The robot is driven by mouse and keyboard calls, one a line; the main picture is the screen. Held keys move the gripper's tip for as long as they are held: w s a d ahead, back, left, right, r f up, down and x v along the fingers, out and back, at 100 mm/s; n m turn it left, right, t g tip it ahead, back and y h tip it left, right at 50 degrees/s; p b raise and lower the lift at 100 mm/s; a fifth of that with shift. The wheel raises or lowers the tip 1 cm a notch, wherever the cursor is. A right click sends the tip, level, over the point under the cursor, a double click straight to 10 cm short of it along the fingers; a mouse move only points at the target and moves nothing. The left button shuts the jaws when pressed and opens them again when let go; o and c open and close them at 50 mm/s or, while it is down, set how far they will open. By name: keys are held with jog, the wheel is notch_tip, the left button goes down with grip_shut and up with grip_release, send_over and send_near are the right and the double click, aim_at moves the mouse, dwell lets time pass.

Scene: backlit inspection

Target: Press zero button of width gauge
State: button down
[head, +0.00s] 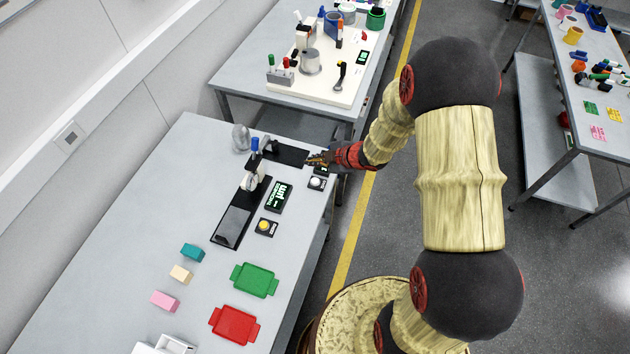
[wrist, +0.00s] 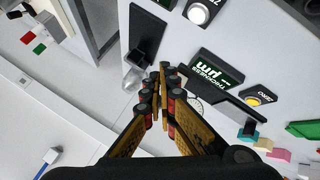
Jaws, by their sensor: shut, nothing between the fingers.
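A white round button (head: 317,183) sits on a dark base near the right edge of the grey table. It also shows in the wrist view (wrist: 198,13) at the top, with its label cut off. A small dark display (head: 321,170) beside it is partly hidden by my gripper. A yellow button (head: 265,227) marked ZERO is nearer in the head view and at right in the wrist view (wrist: 259,97). A display reading THICKNESS and µm (wrist: 217,68) is near it. My gripper (head: 312,159) is shut and empty above the table's far right part, beyond the white button; fingertips (wrist: 168,72).
A blue-topped gauge stand (head: 254,165) and a black plate (head: 234,222) stand left of the buttons. Another black plate (head: 290,155) lies near my gripper. Green (head: 254,280) and red (head: 234,325) trays and small blocks lie nearer. A clear object (head: 240,138) stands at the far left.

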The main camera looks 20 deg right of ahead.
aim_at(314, 183)
jog(key=shift+f+b, duration=3.75)
jog(key=shift+f, duration=0.65)
jog(key=shift+f, duration=0.15)
jog(key=shift+f, duration=0.25)
jog(key=shift+f+b, duration=0.35)
jog(key=shift+b, duration=0.05)
jog(key=shift+r, duration=0.1)
jog(key=shift+r+p, duration=0.7)
jog(key=shift+p, duration=0.1)
notch_tip(314, 183, up, 5)
jog(key=p, duration=0.4)
jog(key=shift+p, duration=0.35)
